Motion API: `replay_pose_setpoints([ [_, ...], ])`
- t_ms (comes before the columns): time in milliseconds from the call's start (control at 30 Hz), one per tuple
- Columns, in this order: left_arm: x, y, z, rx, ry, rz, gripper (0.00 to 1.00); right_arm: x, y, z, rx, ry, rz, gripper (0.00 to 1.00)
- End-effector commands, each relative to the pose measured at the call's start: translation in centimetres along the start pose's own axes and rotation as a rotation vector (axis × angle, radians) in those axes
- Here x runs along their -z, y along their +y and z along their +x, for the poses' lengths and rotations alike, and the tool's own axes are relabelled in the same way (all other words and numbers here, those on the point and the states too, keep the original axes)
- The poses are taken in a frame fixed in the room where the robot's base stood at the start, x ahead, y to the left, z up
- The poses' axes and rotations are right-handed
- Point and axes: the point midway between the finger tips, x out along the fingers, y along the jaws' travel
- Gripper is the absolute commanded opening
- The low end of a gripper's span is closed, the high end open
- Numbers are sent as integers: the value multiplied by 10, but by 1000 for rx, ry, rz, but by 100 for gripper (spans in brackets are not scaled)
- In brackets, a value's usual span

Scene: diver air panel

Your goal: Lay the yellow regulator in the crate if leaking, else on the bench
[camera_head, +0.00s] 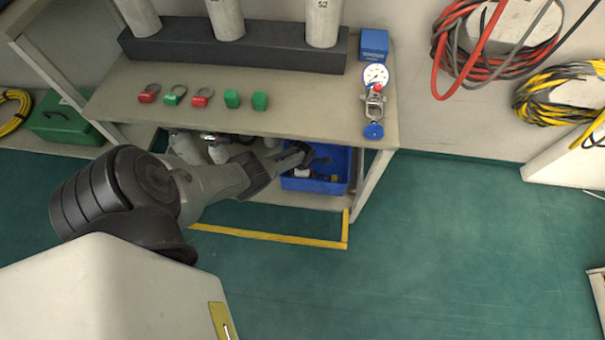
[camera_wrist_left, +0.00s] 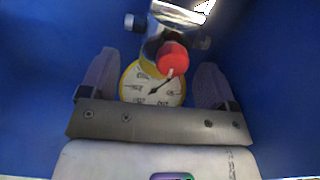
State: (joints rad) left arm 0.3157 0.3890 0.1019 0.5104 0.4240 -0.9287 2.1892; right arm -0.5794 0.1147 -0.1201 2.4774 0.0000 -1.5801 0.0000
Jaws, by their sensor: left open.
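The yellow regulator, with a yellow-rimmed white gauge (camera_wrist_left: 136,97), a metal body and a red knob (camera_wrist_left: 173,58), is in the blue crate (camera_head: 341,188) on the shelf under the bench. The crate's blue walls (camera_wrist_left: 50,60) surround it in the left wrist view. My left gripper (camera_wrist_left: 155,75) is open, with one finger on each side of the gauge; contact cannot be told. In the head view my left gripper (camera_head: 303,155) reaches under the bench top (camera_head: 320,112) into the crate. The regulator is mostly hidden there. My right gripper is not in view.
Red and green tags (camera_head: 175,95) lie on the bench before a dark cylinder rack (camera_head: 180,44).

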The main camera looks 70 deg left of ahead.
Motion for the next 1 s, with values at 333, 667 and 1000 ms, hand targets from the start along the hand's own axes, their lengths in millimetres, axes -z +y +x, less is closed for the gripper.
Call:
replay_pose_setpoints([
  [333,0,0,-65,1,0,0,82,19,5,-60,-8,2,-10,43],
  [667,0,0,-96,1,0,0,82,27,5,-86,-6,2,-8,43],
  [1000,0,0,-102,1,0,0,82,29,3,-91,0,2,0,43],
])
